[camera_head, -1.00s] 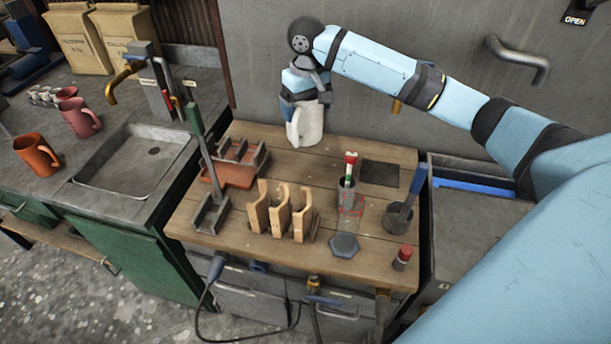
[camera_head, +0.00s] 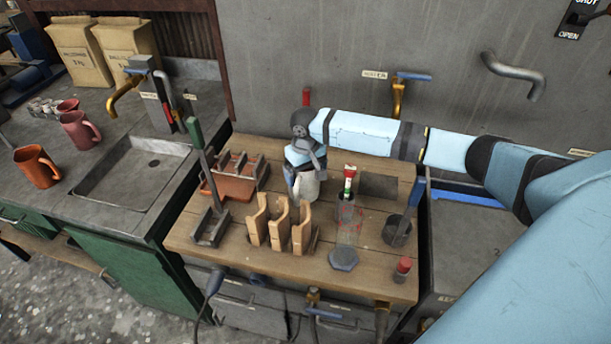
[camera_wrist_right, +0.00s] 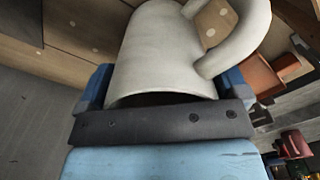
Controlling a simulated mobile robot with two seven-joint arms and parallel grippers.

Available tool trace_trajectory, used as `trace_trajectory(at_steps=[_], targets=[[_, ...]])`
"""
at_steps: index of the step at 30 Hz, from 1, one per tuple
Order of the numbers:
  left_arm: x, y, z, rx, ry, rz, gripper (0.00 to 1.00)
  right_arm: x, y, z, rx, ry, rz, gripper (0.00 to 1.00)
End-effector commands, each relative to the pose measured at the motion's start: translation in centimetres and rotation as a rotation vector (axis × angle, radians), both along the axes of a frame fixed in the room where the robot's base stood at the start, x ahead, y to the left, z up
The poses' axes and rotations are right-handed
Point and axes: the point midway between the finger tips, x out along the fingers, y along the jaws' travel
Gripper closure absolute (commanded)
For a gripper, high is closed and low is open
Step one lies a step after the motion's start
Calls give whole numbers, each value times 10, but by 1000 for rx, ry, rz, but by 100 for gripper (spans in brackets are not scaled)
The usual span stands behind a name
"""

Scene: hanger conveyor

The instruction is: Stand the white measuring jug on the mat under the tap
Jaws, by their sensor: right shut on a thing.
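The white measuring jug (camera_head: 307,189) is in the jaws of my right gripper (camera_head: 304,172), below my wrist. In the right wrist view the jug (camera_wrist_right: 160,50) sits between the two blue fingers (camera_wrist_right: 163,88), its rim towards the palm and its handle (camera_wrist_right: 235,45) at upper right. The jug looks roughly upright; I cannot tell whether its base touches the bench. The brass tap (camera_head: 398,100) with a blue lever is on the wall behind. My left gripper is not in view.
On the wooden bench (camera_head: 210,245), wooden holders (camera_head: 280,226) stand in front of the jug. A glass cylinder (camera_head: 347,240) and a grey pot (camera_head: 396,230) stand near the mat. A reddish tray (camera_head: 235,182) is to the left. A sink (camera_head: 135,165) lies farther left.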

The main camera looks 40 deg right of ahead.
Motion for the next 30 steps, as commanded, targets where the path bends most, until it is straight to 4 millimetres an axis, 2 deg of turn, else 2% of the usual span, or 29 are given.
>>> trace_trajectory(at_steps=[4, 14, 15, 16, 24, 30], targets=[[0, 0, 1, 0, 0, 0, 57, 0, 0, -16, 0, -1, 1, 54], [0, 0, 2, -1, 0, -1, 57, 0, 0, -18, 0, -1, 1, 54], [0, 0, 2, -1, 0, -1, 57, 0, 0, -20, -1, 0, 1, 6], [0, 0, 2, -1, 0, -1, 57, 0, 0, -20, -1, 0, 1, 0], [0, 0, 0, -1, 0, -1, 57, 0, 0, -18, -1, -1, 1, 0], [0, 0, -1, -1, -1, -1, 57, 0, 0, 9, 0, -3, 0, 0]])
